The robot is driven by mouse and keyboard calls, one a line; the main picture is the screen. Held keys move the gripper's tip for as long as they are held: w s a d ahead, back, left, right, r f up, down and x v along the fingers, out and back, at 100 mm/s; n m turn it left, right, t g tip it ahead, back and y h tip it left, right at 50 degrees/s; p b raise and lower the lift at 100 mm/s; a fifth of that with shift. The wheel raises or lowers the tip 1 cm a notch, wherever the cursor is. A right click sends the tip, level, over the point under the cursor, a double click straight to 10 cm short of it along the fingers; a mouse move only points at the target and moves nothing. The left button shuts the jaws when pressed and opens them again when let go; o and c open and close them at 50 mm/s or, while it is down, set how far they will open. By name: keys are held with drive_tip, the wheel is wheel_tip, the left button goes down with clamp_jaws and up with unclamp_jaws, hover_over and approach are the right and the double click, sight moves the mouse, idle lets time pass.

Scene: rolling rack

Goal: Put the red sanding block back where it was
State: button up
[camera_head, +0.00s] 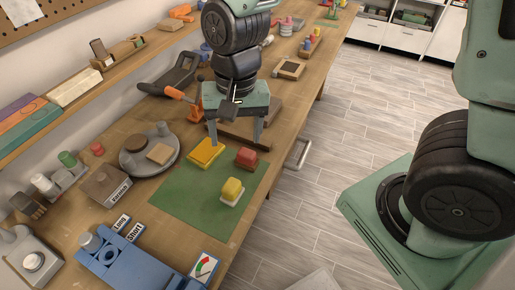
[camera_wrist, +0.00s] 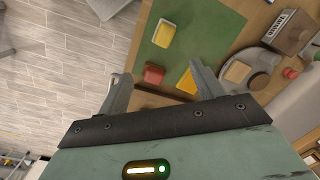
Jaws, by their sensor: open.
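The red sanding block (camera_head: 246,158) sits at the far edge of the green mat (camera_head: 177,203), at its right side. My gripper (camera_head: 236,143) is open and empty, pointing down over that far edge. In the wrist view the red block (camera_wrist: 154,75) appears between the two spread fingers, nearer the left one, and apart from both. How high the fingers are above it is hard to tell. A flat yellow piece (camera_head: 205,152) lies left of the red block, partly behind a finger in the wrist view. A yellow block on a pale base (camera_head: 231,192) stands nearer on the mat.
A brown wooden board (camera_head: 240,133) lies just beyond the mat under my gripper. A round grey turntable-like device (camera_head: 136,163) stands left of the mat. A blue device (camera_head: 135,262) and a dial card (camera_head: 204,268) are in front. The bench's right edge is close to the mat.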

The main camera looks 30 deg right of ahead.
drive_tip(key=s+r+n, duration=0.2)
drive_tip(key=s+n, duration=0.3)
drive_tip(key=s, duration=0.1)
drive_tip(key=s+a+r+n, duration=0.1)
drive_tip(key=s+r+n, duration=0.2)
drive_tip(key=s+n, duration=0.3)
drive_tip(key=shift+s+r+n, duration=0.3)
drive_tip(key=shift+s, duration=0.05)
drive_tip(key=shift+a+f, duration=0.1)
wheel_tip(320, 180, down, 4)
drive_tip(key=b, duration=0.4)
